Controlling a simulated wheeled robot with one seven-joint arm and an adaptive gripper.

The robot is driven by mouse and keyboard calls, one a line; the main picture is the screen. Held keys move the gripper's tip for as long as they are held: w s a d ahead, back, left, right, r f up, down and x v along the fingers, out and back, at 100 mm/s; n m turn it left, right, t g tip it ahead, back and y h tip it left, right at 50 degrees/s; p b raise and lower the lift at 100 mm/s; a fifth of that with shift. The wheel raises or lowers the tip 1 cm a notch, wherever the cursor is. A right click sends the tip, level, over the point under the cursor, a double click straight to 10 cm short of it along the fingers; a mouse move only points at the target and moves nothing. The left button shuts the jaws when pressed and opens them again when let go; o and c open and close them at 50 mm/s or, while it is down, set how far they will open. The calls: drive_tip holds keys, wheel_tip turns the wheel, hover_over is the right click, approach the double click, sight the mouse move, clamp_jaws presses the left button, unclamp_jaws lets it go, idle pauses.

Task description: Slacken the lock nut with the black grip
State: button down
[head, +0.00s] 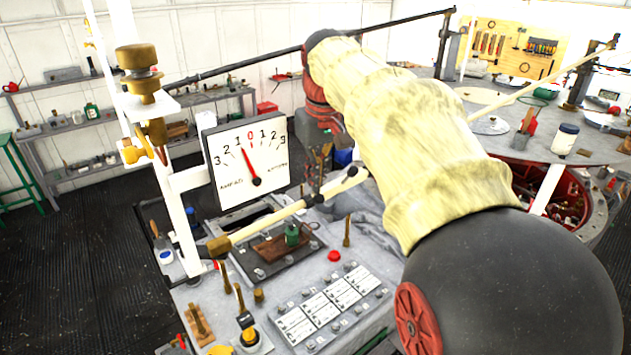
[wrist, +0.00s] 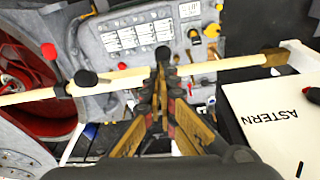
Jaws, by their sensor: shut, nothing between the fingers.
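A lock nut with a black grip (wrist: 85,78) appears to sit on the cream rod, left of my fingers in the wrist view. A black round piece on the same rod shows in the head view (head: 352,170). The cream rod (head: 285,221) has a brass end at its left and also crosses the wrist view (wrist: 225,67). My gripper (wrist: 163,64) is shut and empty, with its fingertips over the rod, apart from the black grip. In the head view, my gripper (head: 317,190) points down; contact with the rod cannot be told.
A dial (head: 250,160), marked ASTERN in the wrist view (wrist: 270,117), stands beside my gripper. Its red needle is just left of 0. Below are a label panel (head: 332,305), a red button (head: 334,256) and small upright levers. A round table (head: 545,140) stands at right.

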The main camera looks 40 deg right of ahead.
drive_tip(key=shift+s+f+b, duration=0.1)
drive_tip(key=shift+s+b, duration=0.15)
drive_tip(key=shift+b, duration=0.1)
drive_tip(key=s+f+t+b, duration=0.2)
drive_tip(key=t+b, duration=0.1)
drive_tip(key=b, duration=0.6)
drive_tip(key=shift+s+f+h, duration=0.15)
drive_tip(key=shift+s+h, duration=0.05)
drive_tip(key=shift+h, duration=0.1)
drive_tip(key=shift+s+f+n+t+b, duration=0.15)
drive_tip(key=shift+s+f+t+b, duration=0.6)
drive_tip(key=shift+b, duration=1.5)
drive_tip(key=shift+s+f+n+t+b, duration=0.2)
drive_tip(key=shift+f+t+b, duration=0.55)
drive_tip(key=shift+b, duration=1.45)
drive_tip(key=shift+s+f+n+t+b, duration=0.15)
drive_tip(key=shift+s+f+t+b, duration=0.3)
drive_tip(key=shift+f+b, duration=1.2)
drive_tip(key=shift+d+r+b, duration=0.1)
drive_tip(key=shift+r+b, duration=0.45)
drive_tip(key=shift+b, duration=0.1)
